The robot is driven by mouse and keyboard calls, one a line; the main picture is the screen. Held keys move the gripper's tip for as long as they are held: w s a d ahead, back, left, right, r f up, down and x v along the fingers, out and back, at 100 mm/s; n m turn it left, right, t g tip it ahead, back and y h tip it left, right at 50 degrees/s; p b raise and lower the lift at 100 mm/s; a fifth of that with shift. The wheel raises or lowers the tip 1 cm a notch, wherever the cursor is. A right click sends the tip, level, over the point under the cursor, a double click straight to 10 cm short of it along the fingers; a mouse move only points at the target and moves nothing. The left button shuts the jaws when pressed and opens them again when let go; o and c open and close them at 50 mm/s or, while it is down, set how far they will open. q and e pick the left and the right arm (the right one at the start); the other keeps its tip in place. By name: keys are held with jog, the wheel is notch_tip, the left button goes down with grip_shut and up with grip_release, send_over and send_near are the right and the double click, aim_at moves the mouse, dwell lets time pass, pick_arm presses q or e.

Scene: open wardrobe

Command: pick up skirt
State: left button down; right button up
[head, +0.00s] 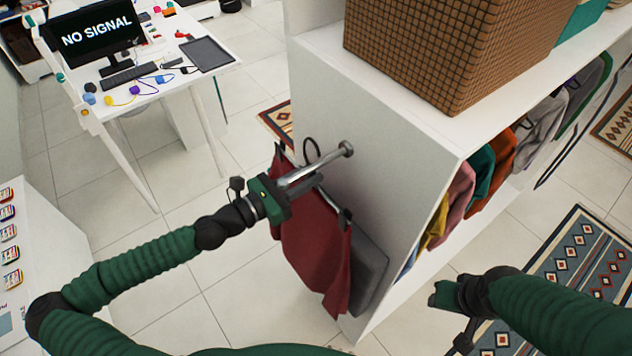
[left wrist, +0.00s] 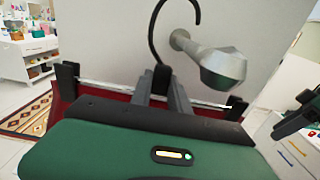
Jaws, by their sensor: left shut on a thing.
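The dark red skirt (head: 315,250) hangs from a clip hanger beside the white wardrobe's side panel. It also shows in the left wrist view (left wrist: 62,105), mostly hidden by my gripper. My left gripper (head: 305,185) is shut on the skirt's hanger, just below its black hook (left wrist: 153,30); its fingers also show in the left wrist view (left wrist: 163,85). The hook stands close to the metal peg (head: 345,149) on the panel; I cannot tell whether they touch. My right gripper (head: 445,296) is low at the right, away from the skirt; its jaw state is unclear.
A grey item (head: 369,275) is beside the skirt. A woven basket (head: 450,50) stands on the wardrobe top (head: 385,110). Several garments (head: 480,165) hang inside. A desk (head: 185,75) with a monitor stands at the back left. Open tiled floor lies left of the skirt.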

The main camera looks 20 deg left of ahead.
pick_arm(q)
jog(key=w+a+r+b, duration=0.1)
jog(key=a+b, duration=0.3)
jog(key=a, duration=0.9)
jog(key=shift+w+r, duration=0.15)
jog(key=shift+w, duration=0.25)
